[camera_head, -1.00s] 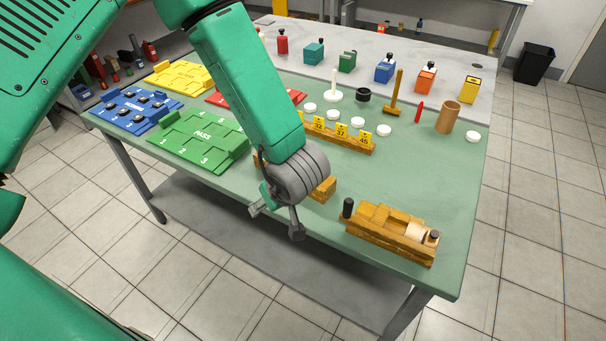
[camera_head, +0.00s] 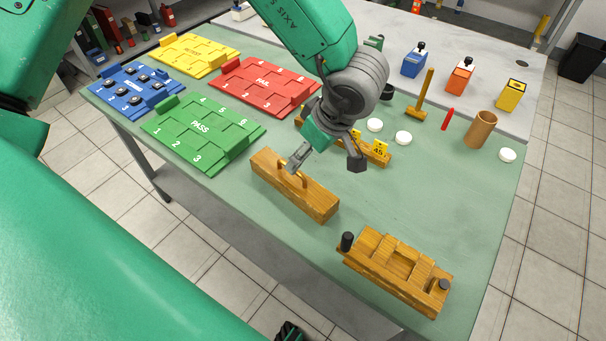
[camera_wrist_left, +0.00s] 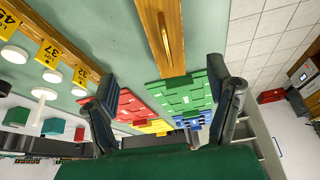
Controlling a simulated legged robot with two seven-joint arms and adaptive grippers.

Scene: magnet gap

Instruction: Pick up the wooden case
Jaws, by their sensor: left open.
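The wooden case (camera_head: 318,203) is a long narrow box with an arched handle on top, lying near the front edge of the green table. It also shows at the top middle of the left wrist view (camera_wrist_left: 157,30), with its handle along it. My left gripper (camera_head: 327,163) is open and empty, with its fingers spread just behind and above the case. One finger overlaps the handle in the head view; I cannot tell whether they touch. In the left wrist view the open fingers (camera_wrist_left: 162,82) frame the case's near end.
A wooden block with black posts (camera_head: 395,270) stands right of the case. Green (camera_head: 203,135), red (camera_head: 265,88), yellow (camera_head: 194,55) and blue (camera_head: 133,92) trays lie left. A rail with yellow tags (camera_head: 375,153) sits behind the gripper.

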